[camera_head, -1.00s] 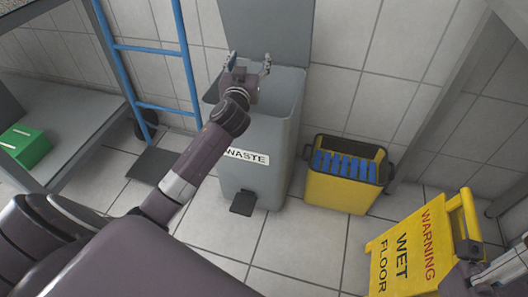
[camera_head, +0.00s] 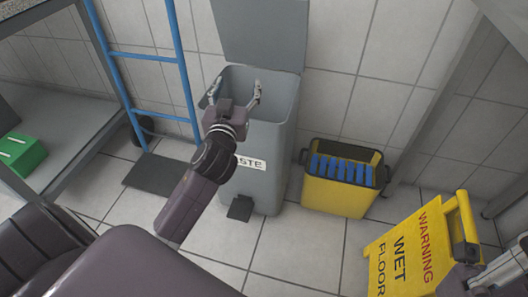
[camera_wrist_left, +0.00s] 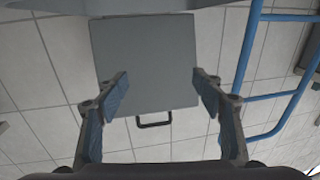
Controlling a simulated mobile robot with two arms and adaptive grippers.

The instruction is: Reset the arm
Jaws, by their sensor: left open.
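My left gripper (camera_head: 235,94) is open and empty, in front of and over the mouth of the grey waste bin (camera_head: 262,185) in the head view. In the left wrist view its two fingers (camera_wrist_left: 160,98) stand wide apart, with nothing between them. The bin's raised grey lid (camera_head: 262,35) leans up against the wall and also shows in the left wrist view (camera_wrist_left: 145,60). A small part of my right arm shows at the lower right edge of the head view; its fingers cannot be made out.
A yellow bucket (camera_head: 335,198) with blue items stands right of the bin. A yellow wet floor sign (camera_head: 410,250) stands at lower right. A blue ladder (camera_head: 145,55) and a grey shelf with a green box (camera_head: 22,153) are on the left.

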